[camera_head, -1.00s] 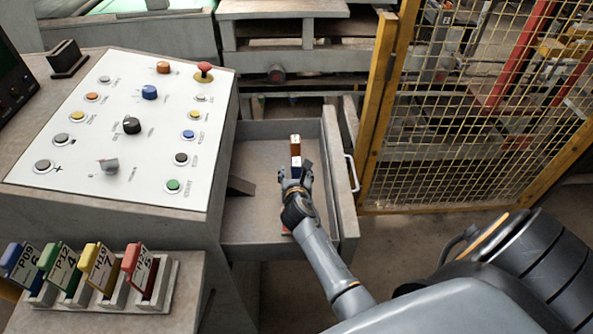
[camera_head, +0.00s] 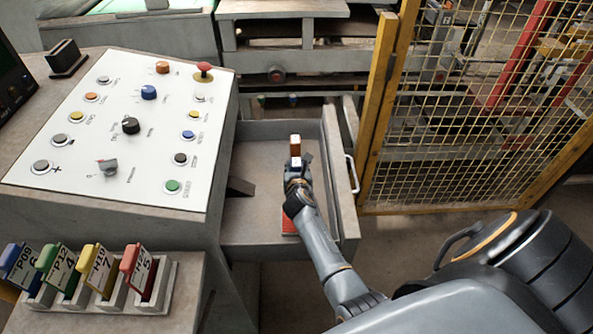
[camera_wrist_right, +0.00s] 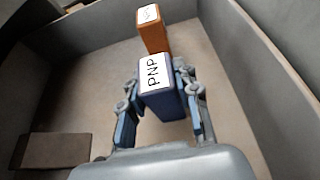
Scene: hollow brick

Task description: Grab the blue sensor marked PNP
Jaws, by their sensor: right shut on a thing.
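The blue sensor marked PNP (camera_wrist_right: 163,98) stands between the fingers of my right gripper (camera_wrist_right: 162,106) in the right wrist view, its white label facing up. My right gripper (camera_head: 297,176) is shut on it inside the open drawer (camera_head: 331,215). In the head view only a small part of the blue sensor shows past the fingers. An orange-brown block with a white label (camera_wrist_right: 153,34) stands just beyond the blue sensor; it also shows in the head view (camera_head: 295,145). I do not see my left gripper.
Drawer walls surround the right gripper. A red item (camera_head: 289,222) lies at the drawer's front, partly behind my arm. A sloped control panel (camera_head: 140,125) stands left, with several coloured tags (camera_head: 98,270) in a rack below. A yellow mesh fence (camera_head: 470,130) stands right.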

